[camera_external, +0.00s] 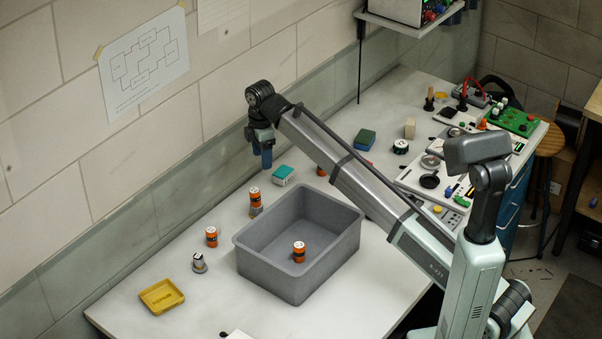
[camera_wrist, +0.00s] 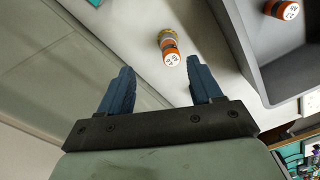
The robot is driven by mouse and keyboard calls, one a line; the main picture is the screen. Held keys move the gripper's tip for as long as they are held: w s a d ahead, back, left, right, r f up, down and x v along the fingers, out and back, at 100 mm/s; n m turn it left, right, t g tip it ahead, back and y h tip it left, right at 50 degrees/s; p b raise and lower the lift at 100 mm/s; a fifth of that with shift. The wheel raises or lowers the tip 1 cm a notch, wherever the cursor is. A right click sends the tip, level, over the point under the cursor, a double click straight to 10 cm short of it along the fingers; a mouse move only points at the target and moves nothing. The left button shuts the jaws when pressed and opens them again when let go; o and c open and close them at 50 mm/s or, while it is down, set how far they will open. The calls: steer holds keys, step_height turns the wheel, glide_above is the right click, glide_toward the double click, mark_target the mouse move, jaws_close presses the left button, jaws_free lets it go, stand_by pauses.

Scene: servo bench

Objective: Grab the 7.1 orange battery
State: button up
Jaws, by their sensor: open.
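My gripper (camera_external: 266,158) is open and empty, above the bench by the wall; its two blue fingers also show in the wrist view (camera_wrist: 160,68). An orange battery with a white top (camera_external: 254,194) stands near the bin's far left corner, on or against a small grey-tan piece. It appears in the wrist view (camera_wrist: 168,44) just beyond the fingertips, apart from them. A second orange battery (camera_external: 211,236) stands farther left. A third (camera_external: 299,252) is inside the grey bin and also shows in the wrist view (camera_wrist: 286,10). The printed numbers are too small to tell which is 7.1.
The grey bin (camera_external: 263,268) fills the bench middle. A small white-topped metallic item (camera_external: 199,263) and a yellow tray (camera_external: 161,297) are at left. A teal box (camera_external: 283,175) lies near my gripper. An orange item (camera_external: 321,171) is partly hidden by my arm.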

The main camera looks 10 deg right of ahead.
steer(key=w+d+f+m, duration=0.1)
steer(key=w+d+f, duration=0.1)
steer(key=w+d, duration=0.65)
steer(key=w+d+f+m, duration=0.2)
steer(key=w+d, duration=0.4)
steer(key=d, duration=0.6)
steer(key=f+n, duration=0.1)
steer(key=f, duration=0.3)
steer(key=f+n, duration=0.1)
steer(key=f, duration=0.4)
steer(key=f+n, duration=0.1)
steer(key=f, duration=0.4)
steer(key=shift+w+a+n, duration=0.15)
steer(key=shift+a+n, duration=0.05)
steer(key=shift+n, duration=0.1)
jaws_close()
